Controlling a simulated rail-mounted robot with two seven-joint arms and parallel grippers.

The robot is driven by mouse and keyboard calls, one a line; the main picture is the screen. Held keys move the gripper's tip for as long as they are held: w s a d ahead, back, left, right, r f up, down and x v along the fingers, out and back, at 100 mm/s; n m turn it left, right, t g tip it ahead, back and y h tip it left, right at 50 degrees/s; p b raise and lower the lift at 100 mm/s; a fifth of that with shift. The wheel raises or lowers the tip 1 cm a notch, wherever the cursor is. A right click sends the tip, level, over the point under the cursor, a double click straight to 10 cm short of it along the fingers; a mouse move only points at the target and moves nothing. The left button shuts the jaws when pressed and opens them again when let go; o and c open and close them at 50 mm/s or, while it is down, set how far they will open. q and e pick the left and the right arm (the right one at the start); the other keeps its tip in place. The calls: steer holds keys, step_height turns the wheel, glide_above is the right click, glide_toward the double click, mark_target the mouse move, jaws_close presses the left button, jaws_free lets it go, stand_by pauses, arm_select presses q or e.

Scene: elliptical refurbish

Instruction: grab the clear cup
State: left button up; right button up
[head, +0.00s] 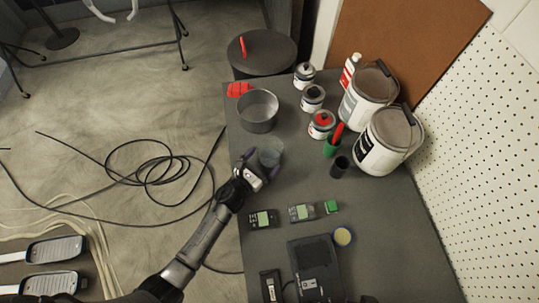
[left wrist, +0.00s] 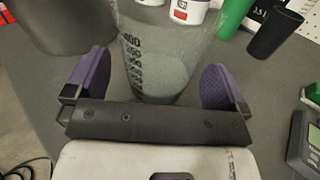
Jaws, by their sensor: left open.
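The clear cup (head: 271,152) stands on the dark grey table (head: 389,235), near its left edge. It is see-through, with dark measuring marks on its side. My left gripper (head: 260,165) is open at the cup's near side. In the left wrist view the cup (left wrist: 160,62) stands between the two purple finger pads of the gripper (left wrist: 157,78). A gap shows between the cup and the right pad; contact at the left pad is hard to tell. My right gripper is not in view.
A metal pot (head: 258,112) stands just behind the cup. A dark cup (head: 340,167), a green cup (head: 332,148) and paint cans (head: 321,125) stand to the right. Handheld meters (head: 263,219) lie in front. The table between the clear cup and the dark cup is free.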

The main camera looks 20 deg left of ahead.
mark_target(276, 147)
arm_select(q)
steer(key=x, duration=0.3)
steer(key=shift+w, duration=0.1)
steer(key=shift+c, duration=0.3)
steer(key=c, duration=0.7)
steer(key=shift+r, duration=0.2)
